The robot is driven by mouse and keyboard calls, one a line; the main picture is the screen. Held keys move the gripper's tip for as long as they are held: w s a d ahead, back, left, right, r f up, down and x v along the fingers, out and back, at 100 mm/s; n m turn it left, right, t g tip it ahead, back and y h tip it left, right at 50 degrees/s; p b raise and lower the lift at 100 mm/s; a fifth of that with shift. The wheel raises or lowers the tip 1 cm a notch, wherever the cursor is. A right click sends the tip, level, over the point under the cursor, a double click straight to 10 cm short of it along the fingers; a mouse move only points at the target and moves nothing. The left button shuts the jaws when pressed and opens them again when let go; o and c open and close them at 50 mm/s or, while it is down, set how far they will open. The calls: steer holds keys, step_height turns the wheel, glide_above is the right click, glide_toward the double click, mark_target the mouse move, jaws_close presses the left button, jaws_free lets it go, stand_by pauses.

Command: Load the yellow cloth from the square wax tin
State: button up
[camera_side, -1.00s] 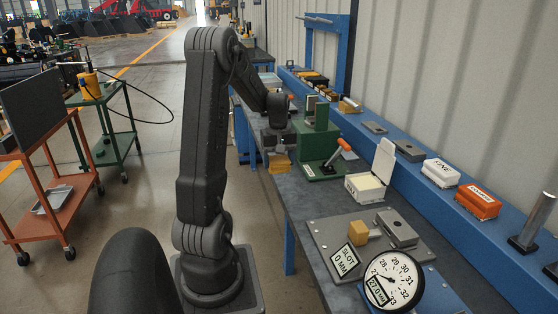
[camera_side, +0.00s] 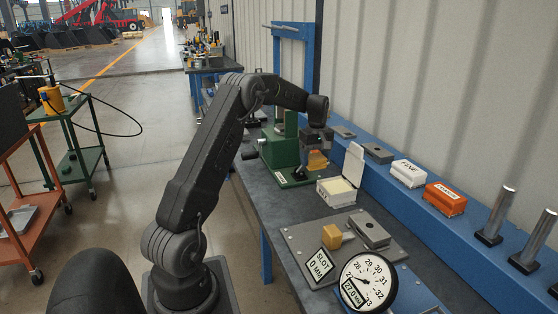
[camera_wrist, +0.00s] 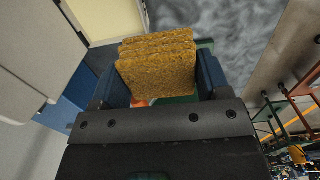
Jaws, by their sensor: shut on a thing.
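The yellow cloth (camera_side: 318,161) is a folded, rough-textured pad held in my gripper (camera_side: 317,147). In the wrist view the cloth (camera_wrist: 158,65) sits between the two blue fingers of my gripper (camera_wrist: 160,82), which are shut on its sides. The square wax tin (camera_side: 336,192) is white with a pale yellow filling and stands open on the bench, its lid (camera_side: 353,165) raised at the back. My gripper is above and behind the tin, apart from it. In the wrist view the tin's pale filling (camera_wrist: 103,18) shows at the upper left, just beyond the cloth.
A green press-like stand (camera_side: 280,150) is just left of my gripper. A white FINE box (camera_side: 408,173) and an orange box (camera_side: 445,198) sit on the blue ledge. A slot plate with a yellow block (camera_side: 331,236) and a dial gauge (camera_side: 367,282) are nearer.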

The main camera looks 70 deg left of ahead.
glide_toward(336, 188)
steer(key=shift+w+r, duration=0.15)
stand_by(0.3)
steer(key=shift+f, duration=3)
steer(key=shift+f, duration=0.75)
step_height(336, 188, up, 7)
steer(key=shift+r, duration=0.2)
stand_by(0.4)
stand_by(0.4)
